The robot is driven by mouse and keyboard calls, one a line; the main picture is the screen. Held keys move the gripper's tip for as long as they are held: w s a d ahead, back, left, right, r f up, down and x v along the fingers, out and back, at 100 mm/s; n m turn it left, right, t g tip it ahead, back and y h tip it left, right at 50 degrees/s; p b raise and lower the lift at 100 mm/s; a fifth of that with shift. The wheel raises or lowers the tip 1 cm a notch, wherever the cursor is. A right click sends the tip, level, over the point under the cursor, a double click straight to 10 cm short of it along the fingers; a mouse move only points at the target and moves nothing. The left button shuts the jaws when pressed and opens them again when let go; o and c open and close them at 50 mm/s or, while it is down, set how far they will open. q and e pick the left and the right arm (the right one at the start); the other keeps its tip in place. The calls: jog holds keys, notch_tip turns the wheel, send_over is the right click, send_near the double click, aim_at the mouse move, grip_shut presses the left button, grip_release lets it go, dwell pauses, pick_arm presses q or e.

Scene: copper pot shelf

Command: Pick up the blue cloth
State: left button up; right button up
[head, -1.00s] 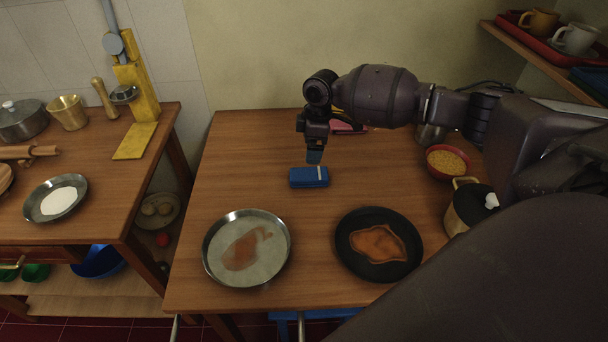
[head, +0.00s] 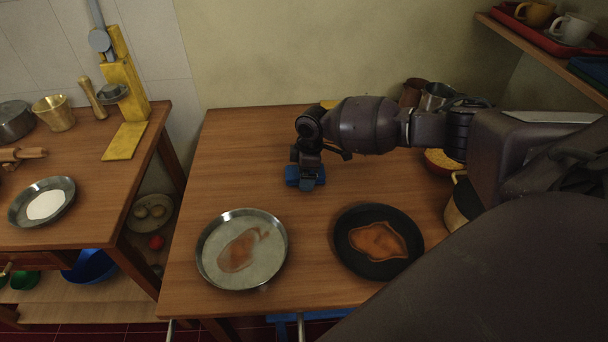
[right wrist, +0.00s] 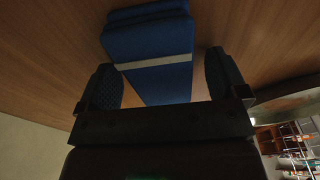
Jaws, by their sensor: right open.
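The blue cloth (head: 292,175) lies folded on the wooden table, behind the two pans, partly covered by my right gripper in the head view. In the right wrist view the cloth (right wrist: 150,50) shows as a folded blue block with a pale stripe across it. My right gripper (head: 307,182) is down at the cloth. In the right wrist view its two fingers (right wrist: 164,82) are open, one on each side of the cloth, with a gap visible at the right finger. My left gripper is not in view.
A steel pan (head: 242,249) with a brown stain and a black pan (head: 378,242) with a brown patch stand at the table's front. A red bowl of yellow food (head: 440,160) and a brass pot (head: 460,203) stand at right, partly behind my arm. Bare wood (head: 235,150) lies left of the cloth.

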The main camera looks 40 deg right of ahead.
jog(key=shift+c, duration=0.4)
jog(key=c, duration=0.9)
jog(key=shift+r, duration=0.1)
pick_arm(q)
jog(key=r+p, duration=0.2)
jog(key=p, duration=0.1)
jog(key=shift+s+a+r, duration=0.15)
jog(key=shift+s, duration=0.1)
pick_arm(e)
notch_tip(320, 180, up, 20)
jog(key=shift+f, duration=0.1)
